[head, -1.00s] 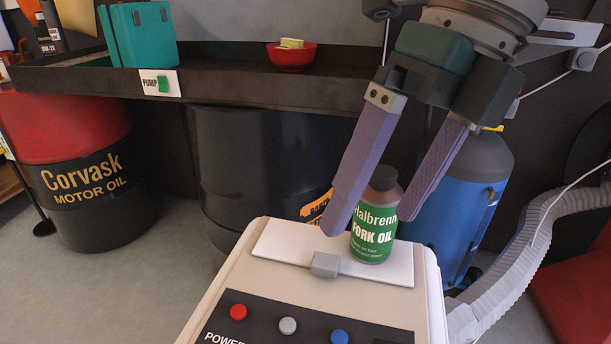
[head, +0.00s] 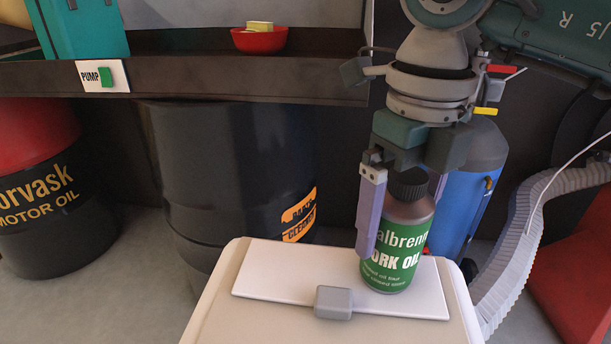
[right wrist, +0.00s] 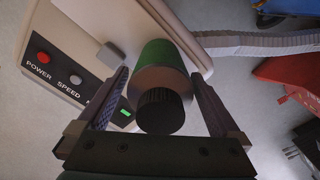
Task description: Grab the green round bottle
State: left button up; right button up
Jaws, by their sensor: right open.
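The green round bottle (head: 397,243), with a dark cap and a fork oil label, stands upright on a white plate (head: 290,273) on top of a pale machine. My right gripper (head: 398,232) is above it, pointing down, with one purple finger in front of the bottle's left side and the other mostly hidden behind it. In the right wrist view the bottle (right wrist: 163,68) lies between the two open fingers (right wrist: 160,92), with gaps on both sides of its cap. My left gripper is not in view.
A grey block (head: 333,301) sits at the plate's front edge. A blue cylinder (head: 478,190) and a ribbed hose (head: 522,235) are behind and to the right. A shelf with a red bowl (head: 259,40) is at the back, above dark drums (head: 235,170).

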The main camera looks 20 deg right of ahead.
jog(key=shift+f, duration=0.7)
jog(key=shift+w, duration=0.1)
grip_shut()
